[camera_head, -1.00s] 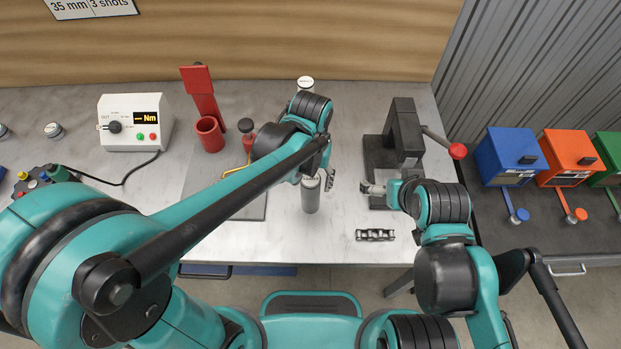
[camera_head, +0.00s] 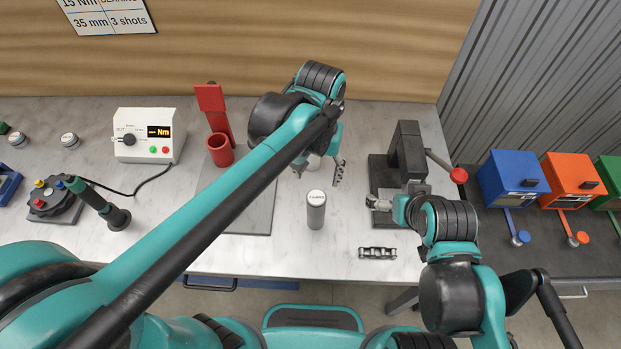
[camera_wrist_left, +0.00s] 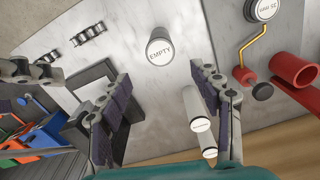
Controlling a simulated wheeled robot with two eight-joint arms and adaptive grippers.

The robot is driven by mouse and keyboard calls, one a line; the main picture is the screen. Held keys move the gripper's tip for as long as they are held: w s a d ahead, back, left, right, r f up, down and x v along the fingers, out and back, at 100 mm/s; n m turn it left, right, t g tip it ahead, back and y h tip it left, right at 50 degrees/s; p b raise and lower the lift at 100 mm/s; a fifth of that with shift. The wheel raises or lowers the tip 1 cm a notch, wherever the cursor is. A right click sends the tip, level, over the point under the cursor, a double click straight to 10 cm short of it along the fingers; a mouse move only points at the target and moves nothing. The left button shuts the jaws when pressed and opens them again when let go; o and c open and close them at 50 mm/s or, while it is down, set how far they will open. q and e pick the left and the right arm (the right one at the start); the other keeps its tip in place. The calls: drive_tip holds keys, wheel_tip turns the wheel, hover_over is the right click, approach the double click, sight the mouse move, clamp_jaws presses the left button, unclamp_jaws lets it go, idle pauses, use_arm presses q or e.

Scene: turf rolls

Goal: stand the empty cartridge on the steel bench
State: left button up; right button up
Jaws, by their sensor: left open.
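The cartridge (camera_head: 315,212) stands upright on the steel bench (camera_head: 285,240). In the left wrist view its round white top (camera_wrist_left: 160,51) reads EMPTY. My left gripper (camera_head: 319,168) is behind it in the head view, apart from it. In the left wrist view my left gripper (camera_wrist_left: 160,80) has its two fingers spread with nothing held between them; the cartridge top lies beyond the fingertips. My right gripper (camera_head: 379,203) is beside the black press; its jaw opening is too small to judge.
Two white cylinders (camera_wrist_left: 197,112) are close to one left finger. A red cup holder (camera_head: 220,150), a torque box (camera_head: 148,136) and a dark tool (camera_head: 117,217) are on the left. The black press (camera_head: 408,150) and a chain-like part (camera_head: 378,253) are on the right.

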use_arm(q)
drive_tip(key=s+a+f+n+t, duration=0.1)
drive_tip(key=s+a+t, duration=0.1)
drive_tip(key=a, duration=0.6)
drive_tip(key=s+a+f+n+t, duration=0.1)
drive_tip(key=s+a+t, duration=0.2)
drive_tip(key=a, duration=0.6)
drive_tip(key=shift+a+t, duration=0.15)
drive_tip(key=shift+t, duration=0.95)
drive_tip(key=shift+f, duration=0.1)
wheel_tip(320, 180, down, 11)
drive_tip(key=b, duration=1.1)
